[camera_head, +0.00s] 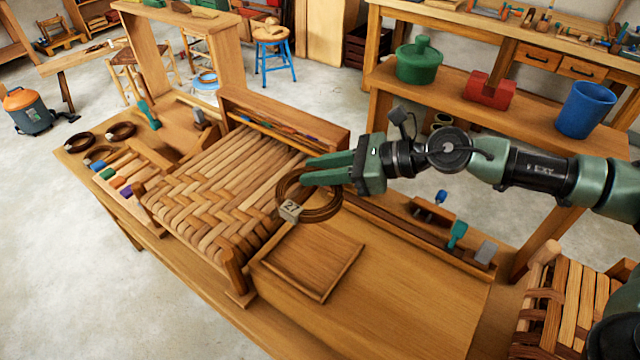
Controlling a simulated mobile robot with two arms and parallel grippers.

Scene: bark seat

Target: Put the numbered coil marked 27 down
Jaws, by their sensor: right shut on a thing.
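The coil marked 27 (322,212) is a brown ring of bark strand with a pale tag reading 27. My right gripper (322,170), with green fingers, is shut on the upper part of the coil. The coil hangs above the right edge of the woven seat and beside a square wooden tray (312,262) on the workbench (420,290). I cannot tell the exact gap beneath it. My left gripper is not in view.
The partly woven bark seat (215,205) stands on the bench, with a long wooden box (285,120) behind it. A tool rack (440,235) lines the back edge. The bench right of the tray is clear.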

